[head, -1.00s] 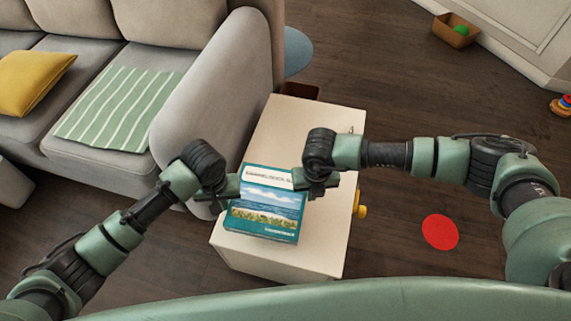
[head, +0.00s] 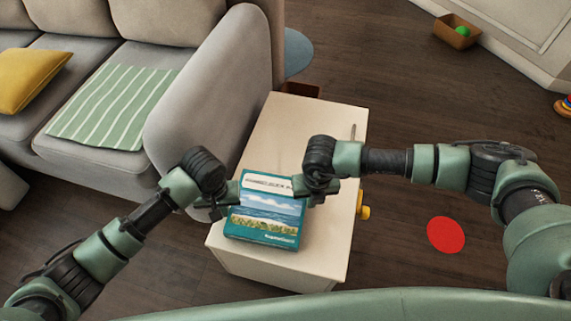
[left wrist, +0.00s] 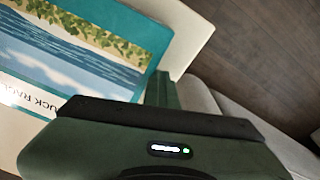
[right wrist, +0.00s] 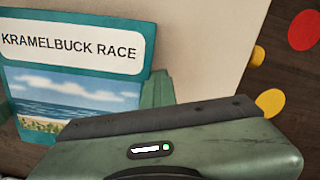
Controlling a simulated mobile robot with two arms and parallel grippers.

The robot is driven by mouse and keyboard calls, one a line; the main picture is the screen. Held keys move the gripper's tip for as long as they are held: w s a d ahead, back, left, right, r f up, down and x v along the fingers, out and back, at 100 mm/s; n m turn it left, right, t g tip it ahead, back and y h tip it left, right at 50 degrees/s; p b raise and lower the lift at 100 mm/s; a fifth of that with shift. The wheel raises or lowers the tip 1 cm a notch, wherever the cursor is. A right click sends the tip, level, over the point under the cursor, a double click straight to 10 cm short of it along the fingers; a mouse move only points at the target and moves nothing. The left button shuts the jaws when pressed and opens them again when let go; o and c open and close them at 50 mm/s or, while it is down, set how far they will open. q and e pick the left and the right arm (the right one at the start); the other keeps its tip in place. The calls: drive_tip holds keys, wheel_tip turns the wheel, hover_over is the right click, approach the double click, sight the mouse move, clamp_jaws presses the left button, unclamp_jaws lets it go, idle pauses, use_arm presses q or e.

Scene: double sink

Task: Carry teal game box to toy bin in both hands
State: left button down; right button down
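The teal game box (head: 266,215), with a sea picture and a white title band, lies flat over the near half of the white cabinet top. I cannot tell whether it touches the top. My left gripper (head: 228,200) is at its left edge; its fingers look shut together against the box side in the left wrist view (left wrist: 160,88). My right gripper (head: 308,193) is at the right edge, fingers likewise together beside the box in the right wrist view (right wrist: 158,90). An open brown bin (head: 453,39) with a green ball stands on the floor at the upper right.
A grey sofa (head: 205,105) stands close on the left. A red disc (head: 446,235) lies on the floor. A stacking toy (head: 563,106) is at the right edge.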

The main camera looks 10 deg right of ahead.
use_arm(q)
drive_tip(key=c, duration=2)
unclamp_jaws()
drive_tip(key=shift+a+r, duration=0.15)
drive_tip(key=shift+a, duration=0.1)
drive_tip(key=shift+c, duration=0.2)
use_arm(e)
drive_tip(key=shift+s+d+r, duration=0.1)
drive_tip(key=shift+d+r, duration=0.05)
drive_tip(key=shift+d, duration=0.05)
use_arm(q)
drive_tip(key=shift+o, duration=1.4)
drive_tip(key=shift+a, duration=0.45)
use_arm(e)
drive_tip(key=shift+d, duration=0.45)
use_arm(q)
drive_tip(key=shift+a, duration=0.1)
use_arm(e)
drive_tip(key=c, duration=1.8)
unclamp_jaws()
drive_tip(key=shift+d, duration=0.1)
drive_tip(key=shift+o, duration=0.2)
use_arm(q)
wheel_tip(320, 180, up, 12)
drive_tip(key=shift+s, duration=0.4)
use_arm(e)
wheel_tip(320, 180, up, 12)
drive_tip(key=shift+s, duration=0.35)
